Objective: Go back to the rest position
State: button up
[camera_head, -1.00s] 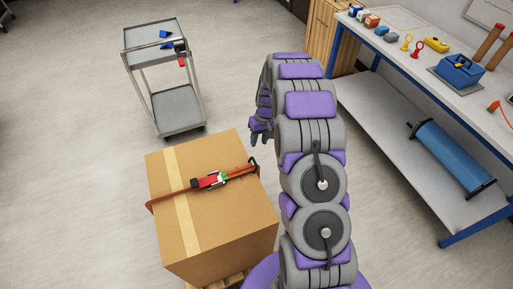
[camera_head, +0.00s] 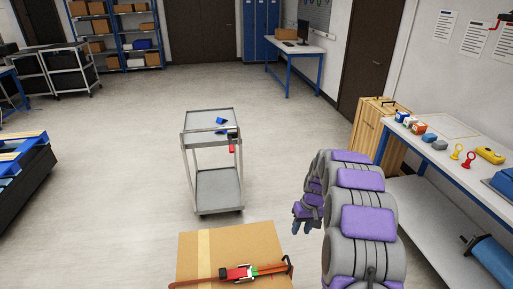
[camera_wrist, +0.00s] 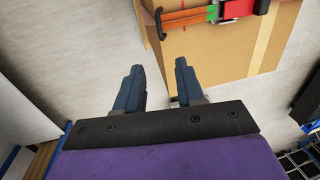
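My gripper (camera_wrist: 156,75) shows in the wrist view with its two dark blue fingers apart and nothing between them. In the head view my gripper (camera_head: 302,226) hangs at the left side of my folded grey and purple arm, partly hidden by it. It is clear of the cardboard box (camera_head: 220,248), which stands below and to the left. A red and orange clamp-like tool (camera_head: 240,272) lies on the box top. The box (camera_wrist: 235,60) and the tool (camera_wrist: 190,18) also show ahead of the fingers in the wrist view.
A grey two-shelf cart (camera_head: 213,142) with blue and red items stands beyond the box. A workbench (camera_head: 440,158) with small objects runs along the right, beside a wooden cabinet (camera_head: 372,125). A dark, blue-topped platform (camera_head: 20,165) stands at the left. The floor between is open.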

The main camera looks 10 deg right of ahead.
jog(key=s+a+r+g, duration=0.1)
jog(key=s+a+r, duration=0.4)
jog(key=s+r, duration=0.4)
jog(key=s+a+r, duration=0.6)
jog(key=s+r, duration=0.2)
jog(key=s, duration=0.2)
jog(key=s+a+r+h, duration=0.1)
jog(key=s, duration=1)
jog(key=s+a+r+h, duration=0.1)
jog(key=s, duration=1)
jog(key=shift+s+a+g, duration=0.3)
jog(key=shift+g, duration=0.1)
